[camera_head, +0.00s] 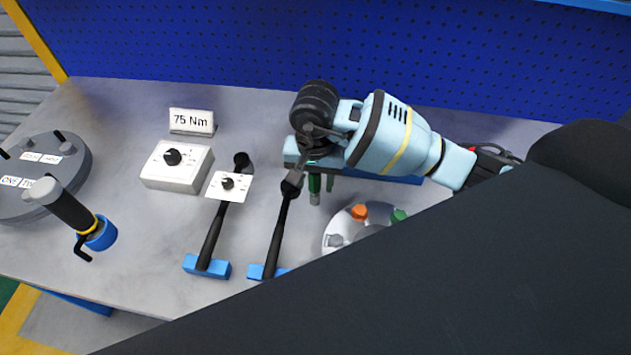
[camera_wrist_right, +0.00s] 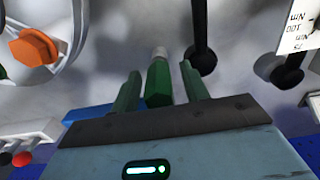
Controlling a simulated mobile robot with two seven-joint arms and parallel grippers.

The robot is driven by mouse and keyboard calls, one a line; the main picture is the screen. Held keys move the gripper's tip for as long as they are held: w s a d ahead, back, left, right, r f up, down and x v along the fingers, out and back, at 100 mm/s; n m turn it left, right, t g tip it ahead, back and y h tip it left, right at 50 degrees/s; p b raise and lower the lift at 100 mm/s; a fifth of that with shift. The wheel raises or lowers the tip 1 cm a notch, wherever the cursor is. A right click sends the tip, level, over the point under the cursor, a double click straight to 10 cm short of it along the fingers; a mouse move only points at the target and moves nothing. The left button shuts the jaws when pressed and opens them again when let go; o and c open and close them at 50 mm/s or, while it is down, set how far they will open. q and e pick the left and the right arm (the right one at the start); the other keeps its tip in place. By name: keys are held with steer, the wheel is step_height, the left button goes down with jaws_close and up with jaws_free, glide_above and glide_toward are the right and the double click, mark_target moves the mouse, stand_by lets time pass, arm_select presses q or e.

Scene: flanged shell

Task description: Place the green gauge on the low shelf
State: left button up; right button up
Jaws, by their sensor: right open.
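The green gauge (camera_wrist_right: 158,82), a green body with a pale metallic tip, stands between the two green fingers of my right gripper (camera_wrist_right: 162,84) in the right wrist view. The fingers are open, with a gap on each side of it. In the head view the right gripper (camera_head: 315,185) points down at the bench, right of the torque wrenches, and the gauge is hard to tell from the fingers. I cannot tell from the wrist view whether the gauge touches a surface. I cannot make out the low shelf for certain; a blue bar (camera_head: 385,178) lies partly behind my right arm. My left gripper is out of view.
Two black wrenches (camera_head: 213,232) (camera_head: 277,238) rest on blue blocks left of the gripper. A round white tray (camera_head: 330,232) with an orange nut (camera_head: 358,211) is at the right, partly hidden. A white control box (camera_head: 177,167) and a "75 Nm" sign (camera_head: 192,121) stand left. A blue pegboard (camera_head: 250,45) closes the back.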

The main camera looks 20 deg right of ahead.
step_height(320, 180, up, 11)
steer(key=shift+r, duration=0.1)
steer(key=shift+o, duration=0.4)
